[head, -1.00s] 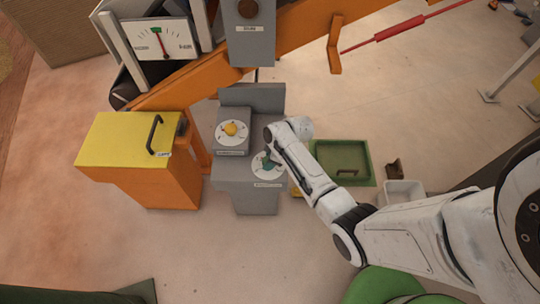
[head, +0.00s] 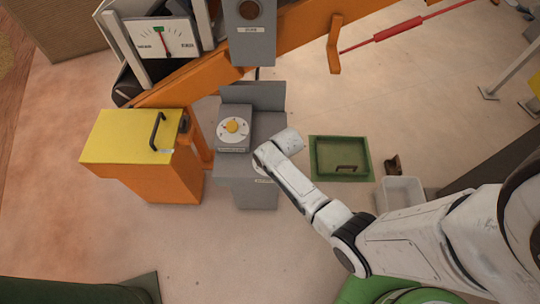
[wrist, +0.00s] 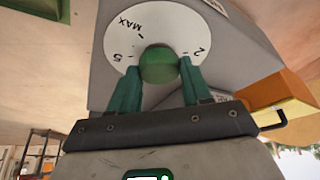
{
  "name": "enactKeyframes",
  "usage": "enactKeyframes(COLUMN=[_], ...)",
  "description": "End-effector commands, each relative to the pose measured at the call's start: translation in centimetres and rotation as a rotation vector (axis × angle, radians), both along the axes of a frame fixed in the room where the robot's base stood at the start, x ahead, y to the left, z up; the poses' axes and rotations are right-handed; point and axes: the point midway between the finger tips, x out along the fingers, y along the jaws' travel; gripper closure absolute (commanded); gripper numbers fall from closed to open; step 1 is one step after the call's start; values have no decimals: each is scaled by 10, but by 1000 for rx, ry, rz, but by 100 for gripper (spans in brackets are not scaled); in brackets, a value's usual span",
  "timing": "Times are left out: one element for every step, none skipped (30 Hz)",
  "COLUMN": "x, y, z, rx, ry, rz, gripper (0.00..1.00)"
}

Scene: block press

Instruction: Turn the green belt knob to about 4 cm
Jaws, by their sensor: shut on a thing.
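The green belt knob (wrist: 159,65) stands at the middle of a round white dial (wrist: 122,30) marked MAX, 5 and 2 in the wrist view. My gripper (wrist: 160,68) has its two green fingers on either side of the knob and is shut on it. The knob's pointer cannot be made out, so its setting is unclear. In the head view my arm covers the knob and most of its dial; only a sliver of the dial (head: 262,181) shows on the lower grey step.
A yellow knob (head: 232,126) sits on the upper step of the grey console (head: 240,190). A yellow-topped orange box (head: 125,135) with a black handle stands left. A gauge (head: 160,38) is at the upper left. A green tray (head: 312,160) lies to the right.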

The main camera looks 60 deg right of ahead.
Motion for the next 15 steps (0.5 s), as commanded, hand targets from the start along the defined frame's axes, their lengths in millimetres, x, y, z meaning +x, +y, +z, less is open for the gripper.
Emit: enactKeyframes(x=[0, 0, 0, 0, 0, 0, 0, 0, 0, 0, 0, 0, 0, 0, 0], y=[0, 0, 0, 0, 0, 0, 0, 0, 0, 0, 0, 0, 0, 0, 0], z=[0, 0, 0, 0, 0, 0, 0, 0, 0, 0, 0, 0, 0, 0, 0], rx=[-1, 0, 0, 1, 0, -1, 0, 0, 0, 0, 0, 0, 0, 0, 0], ry=[-1, -1, -1, -1, -1, -1, -1, -1, -1, -1, -1, -1, -1, -1, -1], rz=[-10, -15, -22, -26, -28, -30, -32, -34, -34, -35, -35, -35, -34, -34, -34], gripper=[82, 82, 82, 82, 82, 82, 82, 82, 82, 82, 82, 82, 82, 82, 82])
